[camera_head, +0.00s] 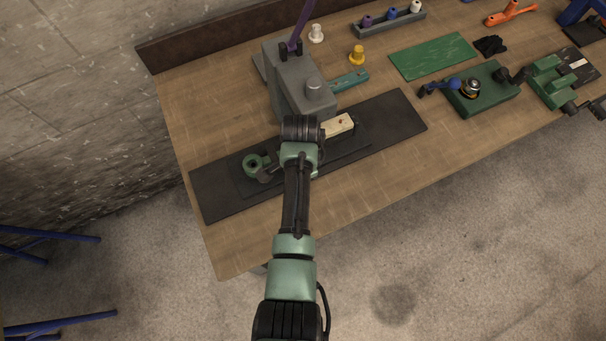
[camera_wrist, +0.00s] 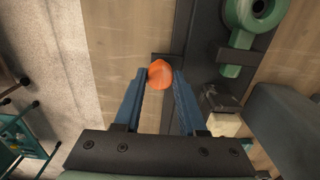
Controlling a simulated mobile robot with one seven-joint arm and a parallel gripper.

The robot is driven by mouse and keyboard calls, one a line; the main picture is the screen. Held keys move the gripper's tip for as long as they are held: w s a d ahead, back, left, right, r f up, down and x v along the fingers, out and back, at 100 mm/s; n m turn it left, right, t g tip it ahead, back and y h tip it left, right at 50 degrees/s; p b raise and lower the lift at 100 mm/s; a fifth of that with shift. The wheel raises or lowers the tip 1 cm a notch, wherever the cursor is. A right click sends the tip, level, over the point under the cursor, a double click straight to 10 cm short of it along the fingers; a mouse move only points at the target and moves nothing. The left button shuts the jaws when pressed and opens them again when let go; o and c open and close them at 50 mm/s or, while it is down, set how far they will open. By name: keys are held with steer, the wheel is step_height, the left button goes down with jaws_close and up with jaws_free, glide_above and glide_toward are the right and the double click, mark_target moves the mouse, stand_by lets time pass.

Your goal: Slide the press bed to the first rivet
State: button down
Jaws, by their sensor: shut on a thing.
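The press bed (camera_head: 243,183) is a dark flat slide on a longer dark base plate (camera_head: 398,112), beneath the grey press (camera_head: 278,62). On the bed lie a green part with a ring end (camera_head: 252,163) and a cream block (camera_head: 338,125) with a small reddish spot. In the wrist view, my gripper (camera_wrist: 160,82) has its blue fingers closed around an orange knob (camera_wrist: 160,72). The knob is by a dark tab at the bed's edge. The green ring part (camera_wrist: 250,14) and cream block (camera_wrist: 226,124) also show there. My arm hides the knob and bed middle in the head view.
A purple lever (camera_head: 301,22) rises from the press. A teal piece (camera_head: 349,80), a yellow part (camera_head: 357,54) and a white part (camera_head: 316,33) stand behind the base plate. A green mat (camera_head: 433,55) and green fixture (camera_head: 484,92) are at right. The bench's front strip is clear.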

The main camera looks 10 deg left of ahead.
steer(key=shift+c, duration=2.3)
jaws_free()
step_height(320, 180, up, 13)
steer(key=b, duration=0.1)
steer(key=shift+f, duration=0.1)
